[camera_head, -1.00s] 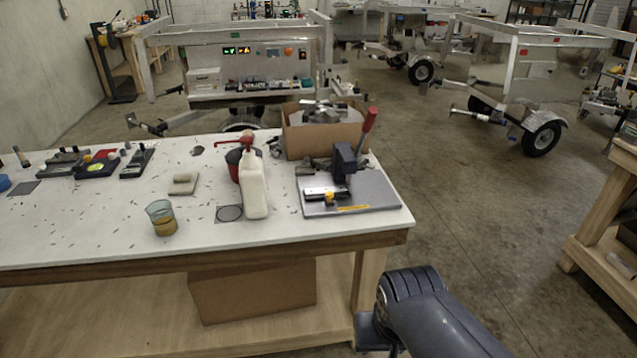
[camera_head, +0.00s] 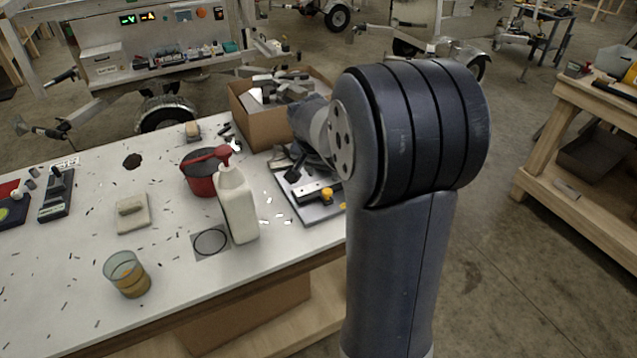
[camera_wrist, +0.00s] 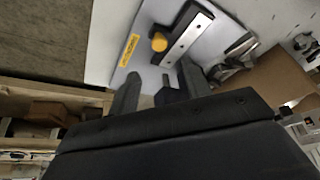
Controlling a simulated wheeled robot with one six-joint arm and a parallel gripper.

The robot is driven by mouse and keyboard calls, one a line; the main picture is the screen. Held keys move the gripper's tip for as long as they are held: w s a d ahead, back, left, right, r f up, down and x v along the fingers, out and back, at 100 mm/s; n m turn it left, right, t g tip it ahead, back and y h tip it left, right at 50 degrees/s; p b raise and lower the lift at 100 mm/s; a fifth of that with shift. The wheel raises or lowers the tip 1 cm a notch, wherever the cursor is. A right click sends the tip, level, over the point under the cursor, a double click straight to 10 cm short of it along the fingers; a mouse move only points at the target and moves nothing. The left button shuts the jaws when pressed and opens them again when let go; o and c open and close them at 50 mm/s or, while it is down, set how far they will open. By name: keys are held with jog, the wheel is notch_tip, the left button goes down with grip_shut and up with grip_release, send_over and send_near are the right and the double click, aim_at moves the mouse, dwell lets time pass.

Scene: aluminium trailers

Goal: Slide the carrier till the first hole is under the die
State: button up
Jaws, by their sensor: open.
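The carrier (camera_head: 309,194), a dark block with a silver strip on top and a yellow knob (camera_head: 327,195) at its end, sits on the grey base plate (camera_head: 296,207) at the table's right end. In the wrist view the silver strip (camera_wrist: 187,38) shows dark holes, with the knob (camera_wrist: 159,41) beside it. My gripper (camera_wrist: 160,86) is open and empty, its two dark fingers short of the knob in that view. In the head view my arm hides the gripper and most of the punch press. The die is hidden, so which hole is under it cannot be told.
A white bottle with a red top (camera_head: 237,203) and a red pot (camera_head: 201,178) stand left of the plate. A cardboard box (camera_head: 258,118) of metal parts is behind it. A glass (camera_head: 127,274) stands near the front edge. A yellow label (camera_wrist: 128,49) lies on the plate.

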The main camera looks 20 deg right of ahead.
aim_at(327, 191)
jog(key=x, duration=0.9)
jog(key=shift+f+p, duration=0.25)
jog(key=shift+p, duration=0.15)
jog(key=shift+c, duration=0.4)
grip_shut()
